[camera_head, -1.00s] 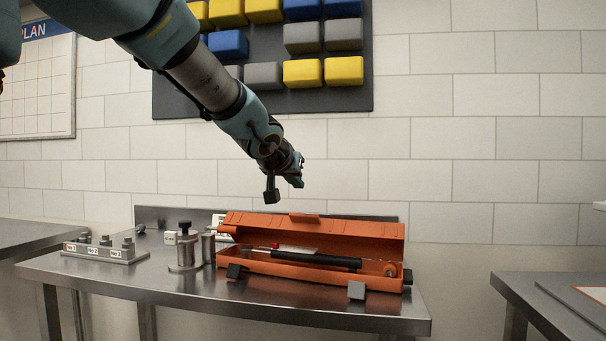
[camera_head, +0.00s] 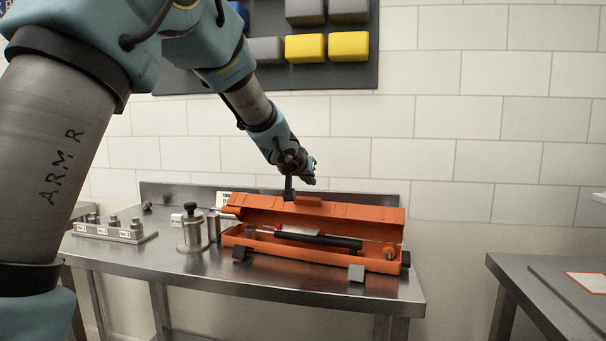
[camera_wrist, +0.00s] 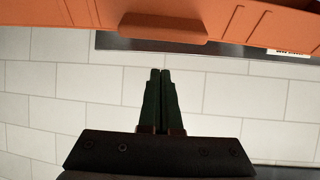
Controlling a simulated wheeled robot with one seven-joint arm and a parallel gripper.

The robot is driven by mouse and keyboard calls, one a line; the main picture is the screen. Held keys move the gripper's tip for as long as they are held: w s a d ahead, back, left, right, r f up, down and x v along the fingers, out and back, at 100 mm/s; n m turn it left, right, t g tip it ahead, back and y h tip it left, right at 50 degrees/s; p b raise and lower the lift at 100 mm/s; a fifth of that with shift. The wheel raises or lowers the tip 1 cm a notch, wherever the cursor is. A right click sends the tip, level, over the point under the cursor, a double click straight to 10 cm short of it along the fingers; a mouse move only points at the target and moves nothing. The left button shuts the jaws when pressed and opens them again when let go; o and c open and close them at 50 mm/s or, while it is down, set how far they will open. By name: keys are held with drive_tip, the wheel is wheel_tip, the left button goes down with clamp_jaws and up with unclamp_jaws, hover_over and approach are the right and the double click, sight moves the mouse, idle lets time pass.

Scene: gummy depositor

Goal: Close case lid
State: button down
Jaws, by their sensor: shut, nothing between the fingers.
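The orange case (camera_head: 345,259) stands open on the steel table, its long lid (camera_head: 350,212) raised along the back. A dark cylindrical tool (camera_head: 318,239) lies inside it. A tab (camera_head: 313,202) juts from the lid's upper edge. In the wrist view the lid (camera_wrist: 250,20) crosses the top, with its tab (camera_wrist: 163,27) above my fingers. My gripper (camera_wrist: 160,72) is shut and empty, apart from the tab in that view. In the head view my gripper (camera_head: 309,180) is just above the lid's upper edge near the tab; its fingertips are hard to make out.
A steel canister (camera_head: 192,232) with a knob stands left of the case. A block with several labelled weights (camera_head: 115,230) is at the table's left. A second table (camera_head: 540,290) stands at the right. The tiled wall (camera_head: 480,130) is close behind.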

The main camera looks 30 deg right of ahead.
sight(307, 198)
drive_tip(key=shift+s+a+f+b, duration=0.4)
drive_tip(key=shift+f+b, duration=0.1)
drive_tip(key=shift+f, duration=0.1)
drive_tip(key=shift+s+a+f+b, duration=0.35)
drive_tip(key=shift+f+b, duration=0.15)
drive_tip(key=shift+f, duration=0.1)
drive_tip(key=shift+s+a+f, duration=0.1)
drive_tip(key=shift+a+f, duration=0.05)
drive_tip(key=shift+a, duration=0.2)
drive_tip(key=shift+f+b, duration=0.15)
drive_tip(key=shift+b, duration=0.35)
